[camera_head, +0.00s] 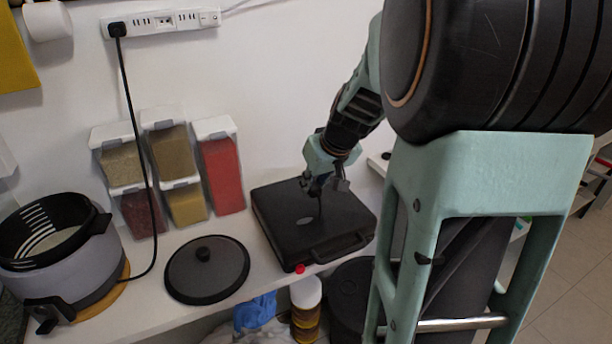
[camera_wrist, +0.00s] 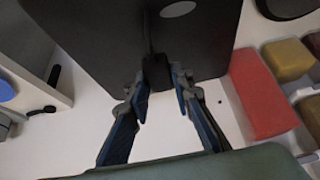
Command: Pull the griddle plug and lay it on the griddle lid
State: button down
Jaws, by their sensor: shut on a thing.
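The black griddle (camera_head: 345,212) lies closed and flat on the white counter, with its handle toward the front edge. Its dark lid also fills the upper middle of the wrist view (camera_wrist: 200,45), with a grey oval badge on it. My gripper (camera_head: 318,184) is over the lid and points down. In the wrist view its two blue fingers (camera_wrist: 160,86) are closed on a black plug (camera_wrist: 156,70), whose dark cord runs away over the lid. I cannot tell whether the plug touches the lid. In the head view the plug is hard to make out.
A white power strip (camera_head: 170,20) on the wall holds another black plug (camera_head: 117,30), with its cord hanging toward the grey cooker (camera_head: 75,280). A round black lid (camera_head: 207,270) lies left of the griddle. Spice dispensers (camera_head: 222,175) stand behind, close to the griddle's left side.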

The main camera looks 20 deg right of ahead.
jog(key=shift+f, duration=0.2)
jog(key=c, duration=1.6)
grip_release()
jog(key=v, duration=0.7)
jog(key=shift+s+r, duration=0.15)
jog(key=shift+r, duration=0.1)
